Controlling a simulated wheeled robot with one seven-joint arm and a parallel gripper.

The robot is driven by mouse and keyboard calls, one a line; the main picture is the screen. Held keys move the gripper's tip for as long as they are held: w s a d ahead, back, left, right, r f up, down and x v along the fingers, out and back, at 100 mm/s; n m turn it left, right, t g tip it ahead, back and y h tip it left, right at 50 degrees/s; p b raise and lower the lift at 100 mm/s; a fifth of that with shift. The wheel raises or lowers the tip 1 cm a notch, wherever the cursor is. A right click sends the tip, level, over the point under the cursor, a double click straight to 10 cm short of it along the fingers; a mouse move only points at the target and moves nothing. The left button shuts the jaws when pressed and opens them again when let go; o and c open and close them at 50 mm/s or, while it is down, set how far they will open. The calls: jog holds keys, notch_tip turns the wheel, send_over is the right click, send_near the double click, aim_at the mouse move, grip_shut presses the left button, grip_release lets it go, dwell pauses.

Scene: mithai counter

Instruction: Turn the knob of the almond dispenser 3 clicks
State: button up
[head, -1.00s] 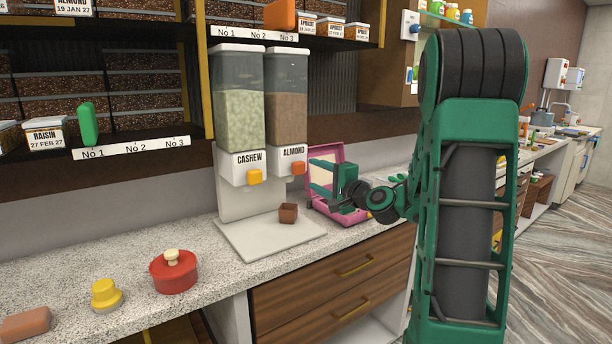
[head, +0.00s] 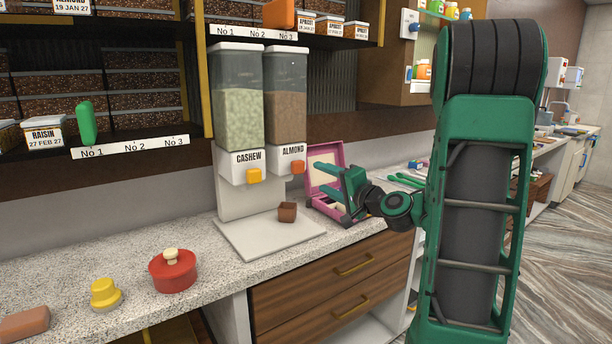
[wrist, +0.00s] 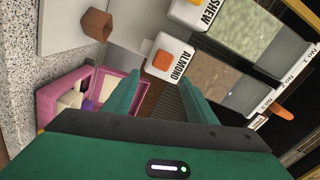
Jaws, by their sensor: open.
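The almond dispenser (head: 287,99) is a clear column of brown nuts with a white front labelled ALMOND and an orange knob (head: 298,167). In the wrist view the orange knob (wrist: 162,61) shows on the white ALMOND block, beyond the fingertips. My gripper (head: 331,183) is open and empty, to the right of the knob and a little lower, apart from it. In the wrist view my gripper's two green fingers (wrist: 157,84) stand apart with nothing between them. A small brown cup (head: 287,212) sits on the dispenser's white base (head: 262,240), below the almond spout.
The cashew dispenser (head: 239,106) with a yellow knob stands directly left. An open pink box (head: 325,157) is behind and below my gripper. A shelf edge (head: 284,36) overhangs the dispensers. A red pot (head: 173,272) and yellow knob-like item (head: 105,294) stand front left.

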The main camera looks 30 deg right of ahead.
aim_at(300, 169)
jog(key=w+n, duration=0.3)
jog(key=n, duration=0.2)
jog(key=w+n, duration=0.4)
jog(key=w+a+n, duration=0.1)
jog(key=w+n, duration=0.2)
jog(key=n, duration=0.2)
jog(key=shift+w+a+r+n, duration=0.1)
jog(key=shift+w+n, duration=0.2)
jog(key=shift+w, duration=0.1)
jog(key=c, duration=1.1)
